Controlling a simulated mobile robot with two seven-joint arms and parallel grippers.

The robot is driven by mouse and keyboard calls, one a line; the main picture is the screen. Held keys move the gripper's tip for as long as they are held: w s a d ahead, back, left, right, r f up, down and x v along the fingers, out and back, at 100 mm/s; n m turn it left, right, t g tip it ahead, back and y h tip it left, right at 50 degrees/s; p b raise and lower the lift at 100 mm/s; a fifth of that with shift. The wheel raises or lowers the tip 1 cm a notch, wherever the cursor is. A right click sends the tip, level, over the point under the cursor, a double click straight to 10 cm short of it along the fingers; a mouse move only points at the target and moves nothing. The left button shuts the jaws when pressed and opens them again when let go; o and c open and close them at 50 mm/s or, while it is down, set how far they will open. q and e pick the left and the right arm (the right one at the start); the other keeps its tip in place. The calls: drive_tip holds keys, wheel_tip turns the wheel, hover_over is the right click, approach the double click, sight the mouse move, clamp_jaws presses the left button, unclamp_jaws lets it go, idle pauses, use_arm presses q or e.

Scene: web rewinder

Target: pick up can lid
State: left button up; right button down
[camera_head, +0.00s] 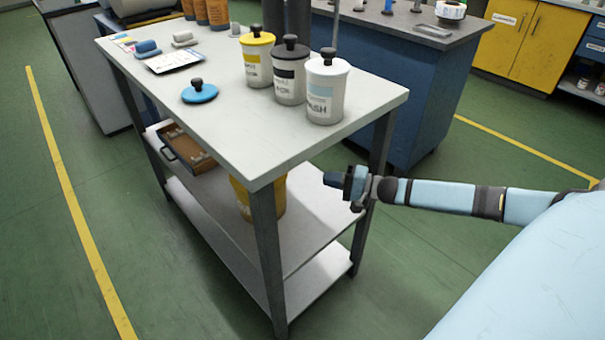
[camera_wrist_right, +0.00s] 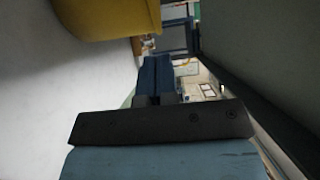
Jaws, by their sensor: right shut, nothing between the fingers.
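A blue lid (camera_head: 199,95) with a black knob lies flat on the white tabletop, left of three lidded white cans. These cans carry a yellow lid (camera_head: 258,38), a black lid (camera_head: 291,50) and a white lid (camera_head: 327,65), each with a dark knob. My right gripper (camera_head: 330,180) is shut and empty, beside the cart's right side, below tabletop height and far from the blue lid. Its closed fingers (camera_wrist_right: 157,78) also show in the right wrist view. No lid shows in that view. My left gripper is out of view.
The cart's tabletop (camera_head: 225,135) edge and legs stand close to my right gripper. A yellow container (camera_head: 262,198) sits on the shelf below; it also shows in the wrist view (camera_wrist_right: 110,18).

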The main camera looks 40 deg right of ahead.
use_arm(q)
drive_tip(key=b, duration=0.1)
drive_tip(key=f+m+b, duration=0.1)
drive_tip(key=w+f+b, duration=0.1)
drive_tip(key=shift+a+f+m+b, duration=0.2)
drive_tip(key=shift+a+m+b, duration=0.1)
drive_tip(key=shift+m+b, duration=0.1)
use_arm(e)
drive_tip(key=x, duration=0.9)
drive_tip(key=shift+w+a, duration=0.2)
use_arm(q)
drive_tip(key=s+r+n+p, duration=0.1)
drive_tip(key=p, duration=0.2)
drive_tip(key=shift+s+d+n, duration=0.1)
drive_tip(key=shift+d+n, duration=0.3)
use_arm(e)
drive_tip(key=a, duration=0.2)
drive_tip(key=shift+w+a, duration=0.2)
drive_tip(key=shift+a, duration=0.15)
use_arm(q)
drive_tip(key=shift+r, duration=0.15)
